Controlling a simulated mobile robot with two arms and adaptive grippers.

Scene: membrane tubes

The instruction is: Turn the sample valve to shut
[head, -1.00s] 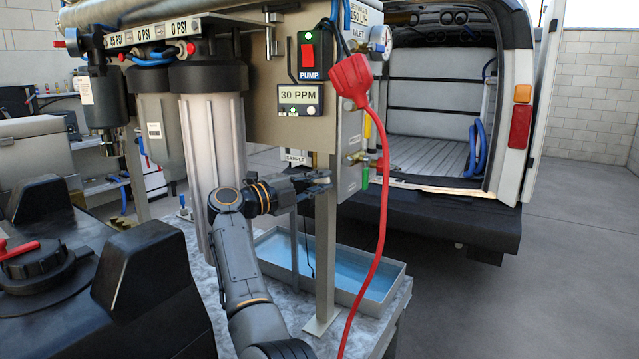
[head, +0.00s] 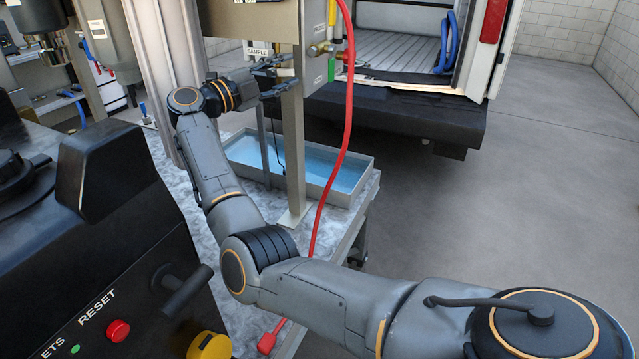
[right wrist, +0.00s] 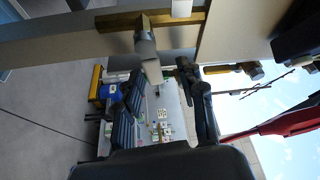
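The SAMPLE label (head: 257,52) sits at the lower edge of the filter panel in the head view. My right gripper (head: 276,76) is just below it, partly behind the grey post. In the right wrist view a pale lever (right wrist: 147,52), which looks like the sample valve's handle, hangs from a brass fitting (right wrist: 150,20). The fingers of my right gripper (right wrist: 160,84) are spread, with the lever's free end between their tips. Contact with the lever cannot be made out. My left gripper is not in view.
A grey post (head: 293,140) stands close by the gripper. A red cable (head: 330,180) hangs to its right. A tray of blue water (head: 350,195) lies on the bench below. A van (head: 400,110) is behind, and open floor (head: 530,190) lies to the right.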

